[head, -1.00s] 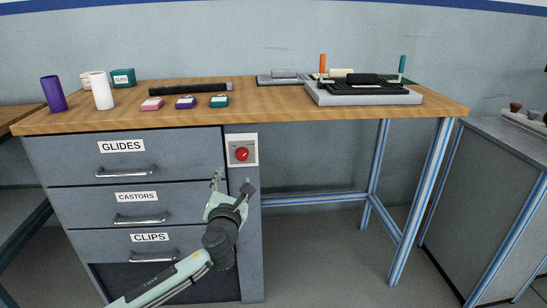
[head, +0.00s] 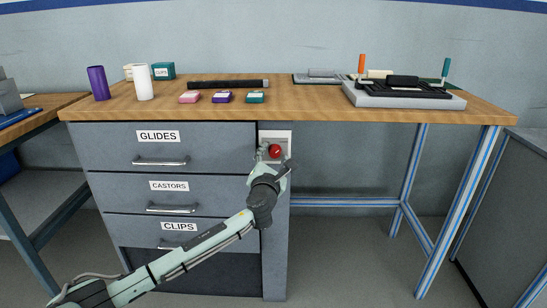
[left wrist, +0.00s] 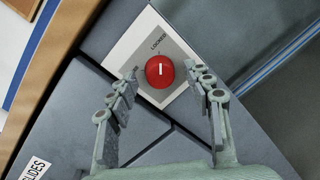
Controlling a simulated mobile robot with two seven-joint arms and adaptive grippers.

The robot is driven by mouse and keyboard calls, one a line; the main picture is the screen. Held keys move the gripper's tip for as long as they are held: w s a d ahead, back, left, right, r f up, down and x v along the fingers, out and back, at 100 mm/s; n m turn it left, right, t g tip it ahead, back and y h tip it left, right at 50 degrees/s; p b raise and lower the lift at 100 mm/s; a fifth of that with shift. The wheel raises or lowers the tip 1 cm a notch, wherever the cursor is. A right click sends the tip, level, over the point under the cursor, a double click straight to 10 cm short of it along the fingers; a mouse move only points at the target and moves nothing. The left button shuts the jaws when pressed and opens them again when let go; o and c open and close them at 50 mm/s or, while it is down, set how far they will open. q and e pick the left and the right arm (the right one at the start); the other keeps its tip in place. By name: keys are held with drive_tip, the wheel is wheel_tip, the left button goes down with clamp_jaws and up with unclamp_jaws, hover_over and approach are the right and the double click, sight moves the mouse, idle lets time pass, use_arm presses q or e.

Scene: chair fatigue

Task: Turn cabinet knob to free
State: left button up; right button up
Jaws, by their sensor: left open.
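The red knob (head: 275,151) sits on a pale square plate (head: 289,137) on the cabinet's front, right of the GLIDES drawer. In the left wrist view the knob (left wrist: 160,71) has a white mark pointing toward the word LOCKED. A second word on the plate, left of the knob, is partly hidden by a finger. My left gripper (head: 275,159) is open in front of the knob, its fingers on either side of it in the wrist picture. My right gripper is not in view.
The GLIDES drawer (head: 215,148), CASTORS drawer (head: 198,185) and CLIPS drawer (head: 140,229) are shut. The wooden worktop (head: 310,108) overhangs just above the knob. Boxes, cylinders and a grey fixture (head: 365,97) stand on it. Space under the table to the right is open.

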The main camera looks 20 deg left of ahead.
use_arm(q)
drive_tip(key=shift+c, duration=0.4)
drive_tip(key=c, duration=1)
drive_tip(key=shift+c, duration=0.4)
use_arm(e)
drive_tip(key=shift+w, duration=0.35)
